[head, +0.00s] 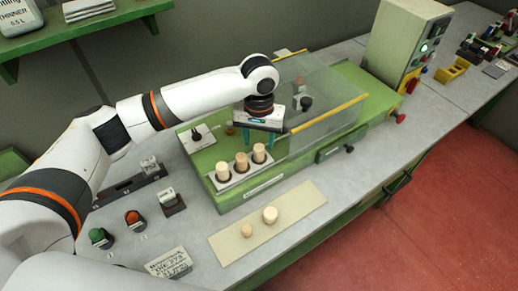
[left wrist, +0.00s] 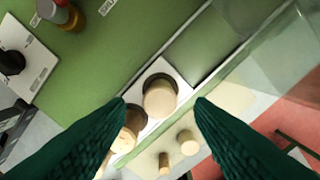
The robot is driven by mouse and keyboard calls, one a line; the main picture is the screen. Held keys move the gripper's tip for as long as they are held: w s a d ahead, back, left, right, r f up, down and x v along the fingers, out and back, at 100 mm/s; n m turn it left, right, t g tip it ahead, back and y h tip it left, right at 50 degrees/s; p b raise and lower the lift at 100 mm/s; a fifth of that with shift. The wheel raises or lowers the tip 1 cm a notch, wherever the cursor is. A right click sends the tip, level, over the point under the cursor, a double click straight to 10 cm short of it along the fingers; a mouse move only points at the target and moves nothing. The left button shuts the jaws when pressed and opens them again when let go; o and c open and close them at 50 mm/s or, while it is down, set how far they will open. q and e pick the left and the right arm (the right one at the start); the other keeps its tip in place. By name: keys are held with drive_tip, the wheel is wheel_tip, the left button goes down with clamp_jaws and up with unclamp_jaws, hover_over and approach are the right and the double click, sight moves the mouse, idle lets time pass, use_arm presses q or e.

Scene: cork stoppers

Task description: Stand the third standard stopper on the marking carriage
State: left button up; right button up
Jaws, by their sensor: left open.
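The marking carriage seems to be the white plate (head: 229,183) on the front of the green machine. Three pale corks stand upright in its dark-rimmed holes: a left one (head: 222,171), a middle one (head: 241,162) and a right one (head: 258,153). My left gripper (head: 264,145) is open and empty, above and just behind the right cork. In the left wrist view, the right-hand cork (left wrist: 160,99) shows between and beyond the fingertips, apart from both. Another cork (left wrist: 130,128) is partly covered by the left finger. My right gripper is out of view.
A beige mat (head: 290,212) in front of the machine bears a smaller cork (head: 247,230) and a larger one (head: 270,214). A clear guard (head: 325,95) stands close to my gripper's right. A white plate with a black knob (head: 197,136) is at left.

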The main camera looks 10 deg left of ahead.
sight(259, 148)
use_arm(q)
wheel_tip(259, 148, up, 8)
drive_tip(key=b, duration=0.1)
drive_tip(key=shift+f, duration=0.25)
drive_tip(key=shift+s+f, duration=0.1)
